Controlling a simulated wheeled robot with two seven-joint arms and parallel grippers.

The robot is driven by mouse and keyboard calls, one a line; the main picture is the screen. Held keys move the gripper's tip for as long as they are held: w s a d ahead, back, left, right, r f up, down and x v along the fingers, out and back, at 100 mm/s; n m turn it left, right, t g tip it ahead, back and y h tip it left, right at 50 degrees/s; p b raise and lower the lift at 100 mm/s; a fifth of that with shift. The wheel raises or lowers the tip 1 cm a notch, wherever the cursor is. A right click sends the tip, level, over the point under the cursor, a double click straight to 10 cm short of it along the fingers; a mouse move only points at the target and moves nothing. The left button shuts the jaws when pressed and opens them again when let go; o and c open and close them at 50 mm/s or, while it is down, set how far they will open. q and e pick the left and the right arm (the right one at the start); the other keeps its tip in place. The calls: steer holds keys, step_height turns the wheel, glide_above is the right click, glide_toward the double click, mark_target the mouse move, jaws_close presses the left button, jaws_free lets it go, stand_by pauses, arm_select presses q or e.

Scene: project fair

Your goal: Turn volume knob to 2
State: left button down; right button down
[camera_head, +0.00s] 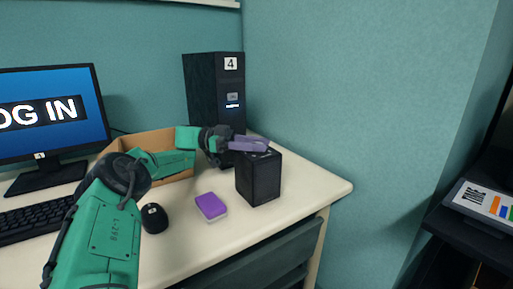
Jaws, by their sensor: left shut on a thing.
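A black speaker (260,178) stands upright near the right end of the desk. My left gripper (262,146) comes in from the left with its purple fingers over the speaker's top. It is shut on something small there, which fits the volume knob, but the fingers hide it. The knob's markings and setting cannot be read. My right gripper is not in view.
The cream desk (310,187) also holds a purple sponge-like block (210,206), a black mouse (154,218), a keyboard (30,222) and a monitor (45,112). A black computer tower (205,85) and a cardboard box (150,140) stand behind. The desk's right corner is clear.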

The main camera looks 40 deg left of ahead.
arm_select(q)
steer(key=shift+d+f, duration=0.1)
steer(key=shift+f, duration=0.15)
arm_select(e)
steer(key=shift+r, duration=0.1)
arm_select(q)
steer(key=c, duration=0.5)
jaws_free()
steer(key=shift+r, duration=0.1)
steer(key=shift+r, duration=0.55)
step_height(320, 180, up, 19)
steer(key=p, duration=0.9)
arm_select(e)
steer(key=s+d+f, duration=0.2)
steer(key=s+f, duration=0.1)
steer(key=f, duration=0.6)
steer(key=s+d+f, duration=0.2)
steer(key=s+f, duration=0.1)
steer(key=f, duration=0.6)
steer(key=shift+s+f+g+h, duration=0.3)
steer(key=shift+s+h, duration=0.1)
